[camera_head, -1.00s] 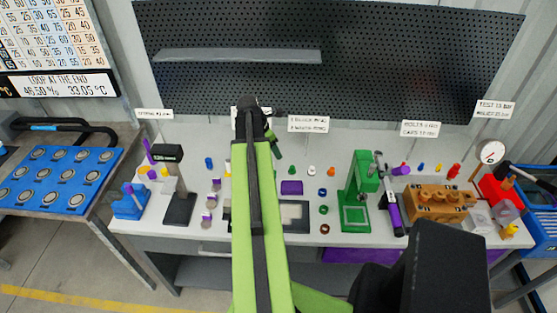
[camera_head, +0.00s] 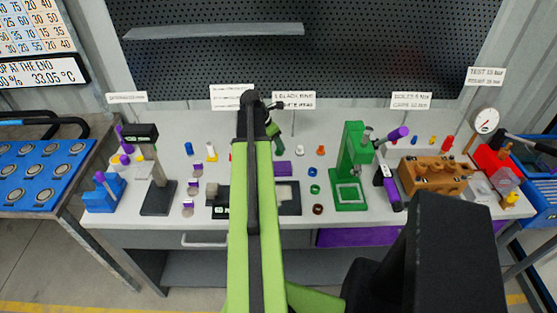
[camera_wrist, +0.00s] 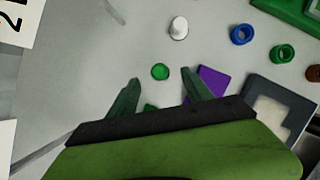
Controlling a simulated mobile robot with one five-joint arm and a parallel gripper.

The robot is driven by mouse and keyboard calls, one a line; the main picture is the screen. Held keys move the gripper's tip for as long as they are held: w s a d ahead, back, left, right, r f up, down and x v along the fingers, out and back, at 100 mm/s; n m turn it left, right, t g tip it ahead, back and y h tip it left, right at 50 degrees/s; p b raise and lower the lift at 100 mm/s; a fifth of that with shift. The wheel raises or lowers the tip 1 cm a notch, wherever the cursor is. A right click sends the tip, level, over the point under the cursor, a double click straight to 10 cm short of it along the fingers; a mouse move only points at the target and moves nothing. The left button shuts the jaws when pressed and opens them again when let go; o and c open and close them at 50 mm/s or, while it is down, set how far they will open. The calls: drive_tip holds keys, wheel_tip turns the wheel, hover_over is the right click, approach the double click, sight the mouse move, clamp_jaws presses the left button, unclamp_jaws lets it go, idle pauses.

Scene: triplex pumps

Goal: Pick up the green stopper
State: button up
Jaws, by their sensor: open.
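The green stopper (camera_wrist: 160,71) shows as a small round green disc in the wrist view, on the pale bench top. It lies between the tips of my gripper (camera_wrist: 160,76), whose two dark green fingers are spread apart and hold nothing. I cannot tell how high the fingertips are above it. Another small green piece (camera_wrist: 150,107) shows nearer my palm, partly hidden by it. In the head view my gripper (camera_head: 273,122) is over the middle of the bench, largely behind my arm, and I cannot make out the stopper there.
Close by are a white oval piece (camera_wrist: 179,28), a purple block (camera_wrist: 212,80), a blue ring (camera_wrist: 242,34) and a green ring (camera_wrist: 283,53). A grey tray with a white pad (camera_wrist: 270,112) lies right of my palm. A green press (camera_head: 350,165) stands right of my arm.

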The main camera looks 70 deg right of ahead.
drive_tip(key=b+x, duration=0.5)
drive_tip(key=shift+f, duration=0.25)
drive_tip(key=shift+r, duration=0.2)
clamp_jaws()
